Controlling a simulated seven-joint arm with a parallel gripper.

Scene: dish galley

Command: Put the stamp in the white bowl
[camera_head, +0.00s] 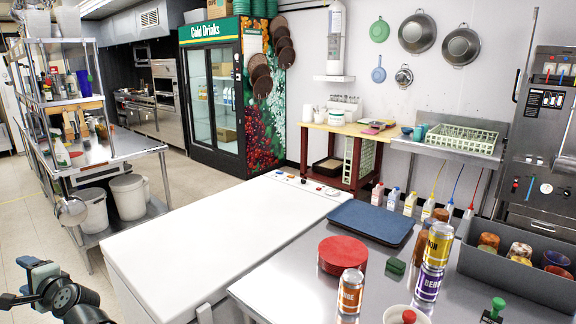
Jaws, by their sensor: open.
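A stamp with a green knob handle (497,304) stands on the steel counter at the bottom right; its dark base is partly cut off by the frame edge. A white bowl (392,315) stands to its left at the bottom edge, its lower part out of frame. A red knob (408,316) shows inside the bowl; what it belongs to is unclear. My gripper (26,280) is at the far lower left, open, with nothing visible in it, over the floor and far from the stamp and bowl.
A purple can (428,283) carries a yellow can (438,245); an orange can (350,292) stands left of the bowl. A red round container (342,255), green blocks (395,266), a blue tray (372,222) and a grey bin (520,282) with cups are behind. The white worktop (215,245) is mostly clear.

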